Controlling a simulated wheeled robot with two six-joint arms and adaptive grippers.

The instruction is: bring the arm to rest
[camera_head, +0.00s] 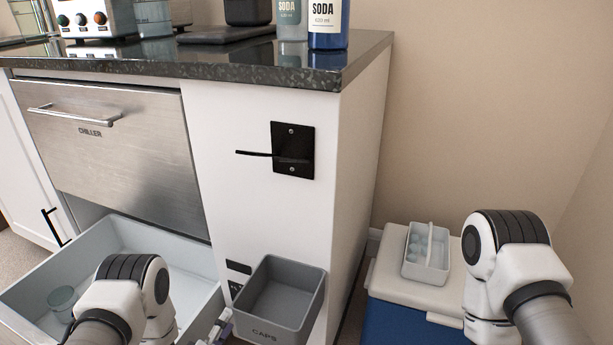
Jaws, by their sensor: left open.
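My left arm comes in from the bottom left, over the open lower drawer. Only a small part of my left gripper (219,329) shows at the bottom edge, just left of the grey CAPS bin; it is open, and most of it is cut off by the frame. I see nothing held in the part that shows. My right arm is at the lower right, in front of the cooler; its gripper is out of view.
The open drawer (190,262) holds a cup (62,301). The CAPS bin (262,333) hangs on the cabinet below a black bracket (293,150). A caddy (428,250) stands on the cooler (388,280). Soda bottles (327,22) stand on the counter (250,72). The chiller front (120,155) is shut.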

